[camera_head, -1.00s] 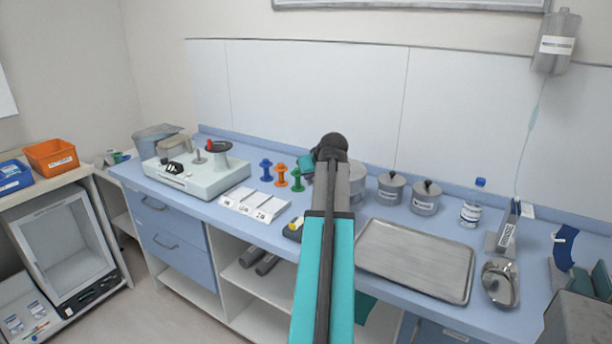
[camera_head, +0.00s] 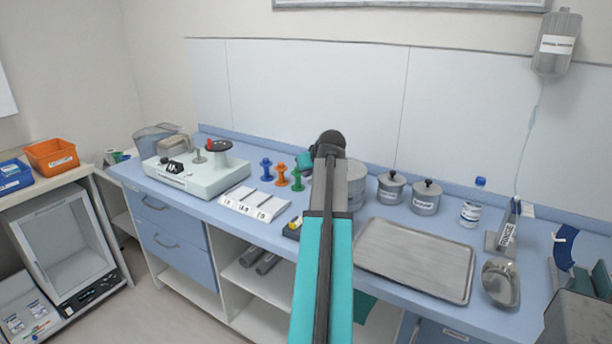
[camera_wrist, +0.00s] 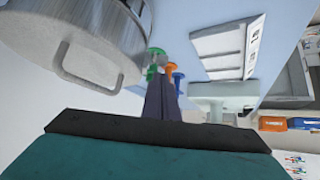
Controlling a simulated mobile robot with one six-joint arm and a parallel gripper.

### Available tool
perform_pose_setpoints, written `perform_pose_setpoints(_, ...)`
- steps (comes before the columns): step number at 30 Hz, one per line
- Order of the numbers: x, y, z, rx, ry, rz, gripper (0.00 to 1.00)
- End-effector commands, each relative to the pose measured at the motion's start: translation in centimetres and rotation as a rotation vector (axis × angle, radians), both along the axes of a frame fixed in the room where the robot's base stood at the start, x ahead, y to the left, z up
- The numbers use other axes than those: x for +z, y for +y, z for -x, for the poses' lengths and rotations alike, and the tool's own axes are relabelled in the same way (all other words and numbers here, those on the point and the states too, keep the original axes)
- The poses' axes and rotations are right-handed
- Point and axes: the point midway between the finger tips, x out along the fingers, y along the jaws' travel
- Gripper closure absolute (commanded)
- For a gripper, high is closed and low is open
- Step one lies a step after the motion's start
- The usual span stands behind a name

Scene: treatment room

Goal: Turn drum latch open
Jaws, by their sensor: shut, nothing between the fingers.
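The metal drum (camera_head: 358,182) stands on the blue counter, mostly hidden behind my arm in the head view. In the wrist view the drum (camera_wrist: 95,30) fills the upper left, close to my gripper. A bent metal loop (camera_wrist: 90,72) is on its side; I cannot tell whether this is the latch or a handle. My gripper (camera_wrist: 163,82) is shut and empty, its fingers together to the right of the drum and apart from the loop in the picture. In the head view its fingers are hidden, with only a teal part showing beside the arm.
Blue, orange and green spools (camera_head: 281,176) stand left of the drum, beside a white labelled tray (camera_head: 238,206) and a pale machine (camera_head: 205,178). Two lidded pots (camera_head: 425,198) stand to the right. A flat, empty metal tray (camera_head: 415,260) lies in front of them.

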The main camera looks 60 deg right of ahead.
Motion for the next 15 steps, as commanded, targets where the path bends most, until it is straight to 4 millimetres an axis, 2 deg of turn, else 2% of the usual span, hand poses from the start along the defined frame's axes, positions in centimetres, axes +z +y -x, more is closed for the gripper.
perform_pose_setpoints(8,0.1,0.0,0.0,0.000,0.000,0.000,1.00)
perform_pose_setpoints(15,1.2,0.2,-0.2,0.003,0.000,0.000,1.00)
